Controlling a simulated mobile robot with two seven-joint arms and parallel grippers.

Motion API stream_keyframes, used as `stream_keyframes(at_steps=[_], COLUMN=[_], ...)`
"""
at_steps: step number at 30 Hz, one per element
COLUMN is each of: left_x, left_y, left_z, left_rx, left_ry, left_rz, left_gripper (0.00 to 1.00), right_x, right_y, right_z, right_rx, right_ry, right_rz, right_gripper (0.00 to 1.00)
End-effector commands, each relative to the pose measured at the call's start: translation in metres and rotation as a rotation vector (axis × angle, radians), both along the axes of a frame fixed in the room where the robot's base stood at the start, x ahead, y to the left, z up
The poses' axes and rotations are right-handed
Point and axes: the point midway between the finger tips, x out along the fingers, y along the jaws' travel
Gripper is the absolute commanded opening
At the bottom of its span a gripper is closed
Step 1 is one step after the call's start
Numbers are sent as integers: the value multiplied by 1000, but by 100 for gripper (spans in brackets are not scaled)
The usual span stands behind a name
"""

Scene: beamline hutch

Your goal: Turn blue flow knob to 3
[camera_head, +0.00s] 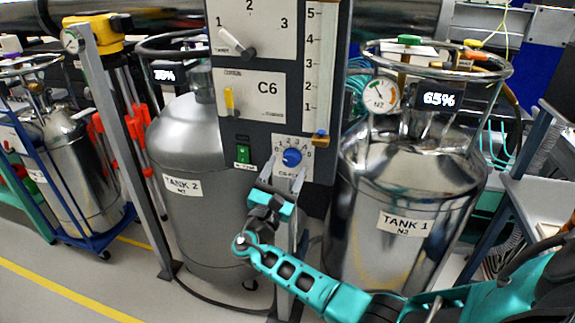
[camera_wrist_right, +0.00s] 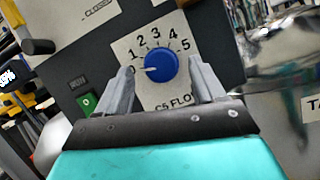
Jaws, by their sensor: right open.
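The blue flow knob (camera_head: 291,157) sits on a pale dial plate marked with numbers up to 5, low on the grey panel. In the right wrist view the blue knob (camera_wrist_right: 161,65) shows its white mark pointing left, below the 1 and away from the 3 at the top. My right gripper (camera_head: 282,174) is in front of the dial, just below the knob in the head view. In the wrist view its open fingers (camera_wrist_right: 162,70) stand on either side of the knob, with gaps visible. My left gripper is out of view.
A green switch (camera_head: 243,154) is left of the dial. Tank 2 (camera_head: 200,215) and Tank 1 (camera_head: 385,250) flank the panel closely.

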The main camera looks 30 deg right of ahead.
Motion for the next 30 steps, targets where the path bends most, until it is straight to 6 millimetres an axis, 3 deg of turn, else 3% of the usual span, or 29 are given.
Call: stream_keyframes(at_steps=[5,14,30], left_x=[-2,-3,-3], left_y=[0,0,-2], left_z=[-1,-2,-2], left_rx=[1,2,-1], left_ry=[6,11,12], left_rz=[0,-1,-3], left_gripper=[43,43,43], right_x=[8,9,8], right_y=[-11,-13,-12], right_z=[5,6,5], right_rx=[0,1,2], right_ry=[0,0,0], right_rz=[0,1,1], right_gripper=[69,69,18])
